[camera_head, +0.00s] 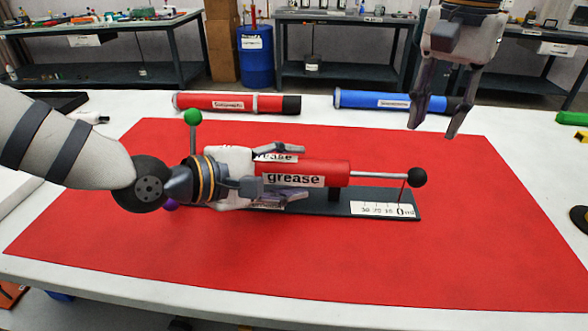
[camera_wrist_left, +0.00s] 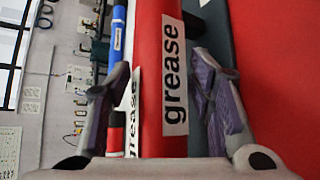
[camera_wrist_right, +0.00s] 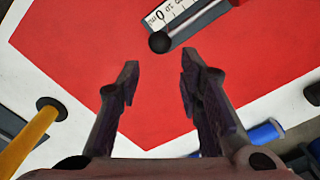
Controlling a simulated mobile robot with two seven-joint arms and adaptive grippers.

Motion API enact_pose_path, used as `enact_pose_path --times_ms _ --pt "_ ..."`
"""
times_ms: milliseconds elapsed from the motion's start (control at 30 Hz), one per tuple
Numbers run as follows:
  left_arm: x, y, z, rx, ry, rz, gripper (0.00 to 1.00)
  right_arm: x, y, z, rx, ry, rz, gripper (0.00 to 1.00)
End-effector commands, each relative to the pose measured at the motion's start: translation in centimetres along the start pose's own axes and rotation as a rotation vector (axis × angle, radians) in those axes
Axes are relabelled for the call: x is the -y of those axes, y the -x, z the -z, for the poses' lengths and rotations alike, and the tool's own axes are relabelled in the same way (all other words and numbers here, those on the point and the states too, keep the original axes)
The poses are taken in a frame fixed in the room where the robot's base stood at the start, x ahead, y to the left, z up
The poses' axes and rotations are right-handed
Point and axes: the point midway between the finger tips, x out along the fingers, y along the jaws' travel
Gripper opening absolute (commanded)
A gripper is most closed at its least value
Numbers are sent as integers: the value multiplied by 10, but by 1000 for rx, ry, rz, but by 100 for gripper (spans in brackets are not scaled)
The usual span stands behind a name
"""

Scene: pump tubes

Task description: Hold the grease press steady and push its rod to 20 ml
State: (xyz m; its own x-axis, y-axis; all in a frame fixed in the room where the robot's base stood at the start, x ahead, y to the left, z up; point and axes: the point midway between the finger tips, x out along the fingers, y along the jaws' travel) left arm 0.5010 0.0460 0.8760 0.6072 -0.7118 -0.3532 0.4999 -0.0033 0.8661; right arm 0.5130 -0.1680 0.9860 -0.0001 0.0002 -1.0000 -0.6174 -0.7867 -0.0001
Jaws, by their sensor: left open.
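The red grease press (camera_head: 335,168) lies level on a dark base (camera_head: 300,208) on the red mat. Its thin rod (camera_head: 380,175) extends right to a black ball knob (camera_head: 417,178). A red pointer (camera_head: 403,192) hangs from the rod by the 0 end of the white scale (camera_head: 375,209). My left gripper (camera_head: 300,172) is open, its fingers on either side of the press body, which also shows between them in the left wrist view (camera_wrist_left: 160,60). My right gripper (camera_head: 433,125) is open and empty above and behind the knob. The knob also shows in the right wrist view (camera_wrist_right: 160,42).
A red tube (camera_head: 235,104) and a blue tube (camera_head: 380,101) lie behind the mat (camera_head: 480,230). A green ball (camera_head: 193,117) on a stem rises beside my left wrist. The mat is clear in front and to the right of the press.

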Motion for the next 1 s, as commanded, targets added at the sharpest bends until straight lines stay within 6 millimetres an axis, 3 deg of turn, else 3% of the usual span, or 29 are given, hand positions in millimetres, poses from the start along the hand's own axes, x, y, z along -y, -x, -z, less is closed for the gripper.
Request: enact_pose_path --times_ms 167,433,667,767,833,867,1000 --pt "0 -18 0 -1 -1 1 49 0 0 0 0 0 0 33" --pt "0 -20 0 -1 0 0 49 0 0 0 0 0 0 33" --pt "0 -20 0 -1 0 0 0 0 0 0 0 0 0 33" --pt "0 -20 0 -1 0 0 0 0 0 0 0 0 0 33" --pt "0 -20 0 -1 0 0 0 0 0 0 -2 12 0 49" --pt "0 -20 0 -1 0 0 0 -1 0 0 -5 33 1 50" --pt "0 -20 0 -1 1 0 0 -5 -3 1 -55 355 6 50"
